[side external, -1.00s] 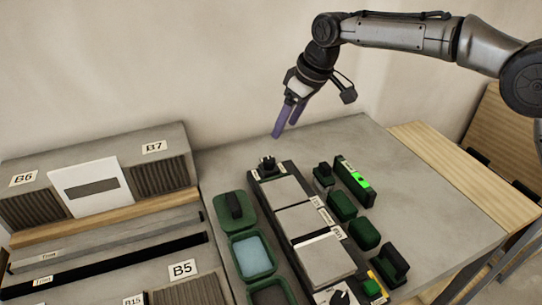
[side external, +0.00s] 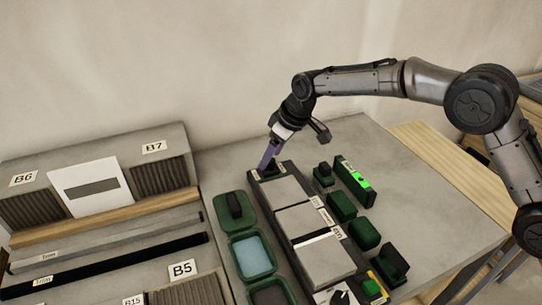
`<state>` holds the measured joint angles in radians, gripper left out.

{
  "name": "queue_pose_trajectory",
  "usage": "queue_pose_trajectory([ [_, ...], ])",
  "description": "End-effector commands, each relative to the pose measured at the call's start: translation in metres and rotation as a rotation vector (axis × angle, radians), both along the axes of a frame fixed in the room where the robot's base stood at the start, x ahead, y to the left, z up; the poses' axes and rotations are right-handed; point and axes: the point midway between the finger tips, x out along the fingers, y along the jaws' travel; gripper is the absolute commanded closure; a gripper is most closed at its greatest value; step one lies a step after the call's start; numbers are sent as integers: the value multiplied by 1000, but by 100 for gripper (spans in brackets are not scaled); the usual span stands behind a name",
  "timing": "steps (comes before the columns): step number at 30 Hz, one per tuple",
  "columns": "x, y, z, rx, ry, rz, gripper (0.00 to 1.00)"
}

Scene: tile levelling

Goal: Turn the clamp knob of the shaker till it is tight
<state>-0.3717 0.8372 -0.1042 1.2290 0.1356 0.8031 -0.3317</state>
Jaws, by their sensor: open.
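The shaker (side external: 328,251) is a long dark frame with pale grey tiles on it, lying on the grey table. Its black clamp knob (side external: 267,171) is at the far end, mostly hidden behind my fingers. My gripper (side external: 269,160) has purple fingers and points down at the knob, with the fingertips at or just above it. The jaws are open. I cannot tell whether the fingers touch the knob or stand around it.
Green trays (side external: 250,256) stand along the left of the shaker. Green blocks (side external: 342,206) and a level with a bright green window (side external: 354,178) lie to the right. A second black knob (side external: 340,297) is at the near end. The table's back right is clear.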

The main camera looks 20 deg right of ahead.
Motion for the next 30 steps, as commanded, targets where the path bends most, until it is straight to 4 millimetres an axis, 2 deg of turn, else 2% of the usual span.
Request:
queue_pose_trajectory([
  [4,3,2,-9,0,0,0,31],
  [13,3,3,-10,0,-1,1,31],
  [14,3,3,-10,0,-1,1,35],
  [24,3,3,-10,0,0,0,96],
  [25,3,3,-10,0,0,0,100],
  [30,3,3,-10,0,0,-3,100],
])
